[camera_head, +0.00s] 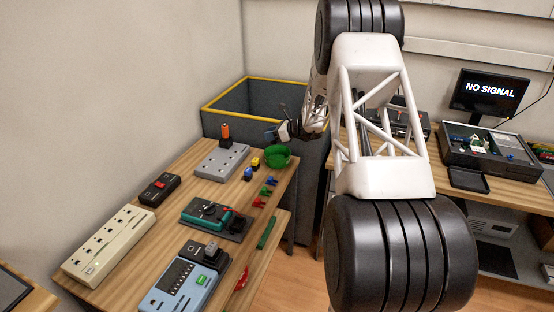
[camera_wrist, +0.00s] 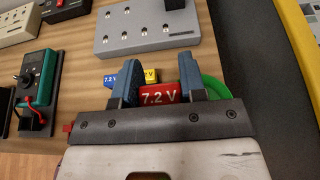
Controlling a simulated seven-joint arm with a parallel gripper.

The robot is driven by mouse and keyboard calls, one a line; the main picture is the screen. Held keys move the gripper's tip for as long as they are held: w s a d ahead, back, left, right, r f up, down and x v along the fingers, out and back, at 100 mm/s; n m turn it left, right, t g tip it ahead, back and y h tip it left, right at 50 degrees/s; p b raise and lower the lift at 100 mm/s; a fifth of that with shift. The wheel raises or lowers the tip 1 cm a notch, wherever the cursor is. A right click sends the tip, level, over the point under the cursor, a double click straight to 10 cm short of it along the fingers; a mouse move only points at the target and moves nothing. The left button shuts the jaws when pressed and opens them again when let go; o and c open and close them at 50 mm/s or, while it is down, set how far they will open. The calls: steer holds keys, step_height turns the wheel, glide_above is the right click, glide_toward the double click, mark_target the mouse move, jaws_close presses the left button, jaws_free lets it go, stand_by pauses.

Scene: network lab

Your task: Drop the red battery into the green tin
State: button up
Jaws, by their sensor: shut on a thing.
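The red battery (camera_wrist: 158,94), marked 7.2 V, sits between the two blue fingers of my gripper (camera_wrist: 159,76) in the wrist view. My gripper is shut on it. In the head view my gripper (camera_head: 277,133) is over the far right end of the wooden bench, just above the green tin (camera_head: 277,157); the red battery cannot be made out there. The round green tin also shows in the wrist view (camera_wrist: 214,86), beside the right finger and partly hidden by it and the gripper body.
A blue battery (camera_head: 248,174) and a yellow one (camera_head: 255,162) stand left of the tin. A grey socket box (camera_head: 221,163) lies further left. Small coloured clips (camera_head: 265,191) lie in front. A dark bin with a yellow rim (camera_head: 268,82) stands behind the bench.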

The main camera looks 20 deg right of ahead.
steer(key=w+d+r, duration=0.1)
steer(key=w+d, duration=0.2)
steer(key=d, duration=0.1)
steer(key=shift+w+d+r, duration=0.25)
steer(key=shift+d+r, duration=0.1)
steer(key=shift+f, duration=0.15)
steer(key=shift+f, duration=2.85)
steer(key=o, duration=1.1)
steer(key=shift+c, duration=0.2)
steer(key=v, duration=0.7)
steer(key=shift+s+d+r, duration=0.2)
steer(key=shift+s, duration=0.1)
steer(key=shift+a, duration=0.1)
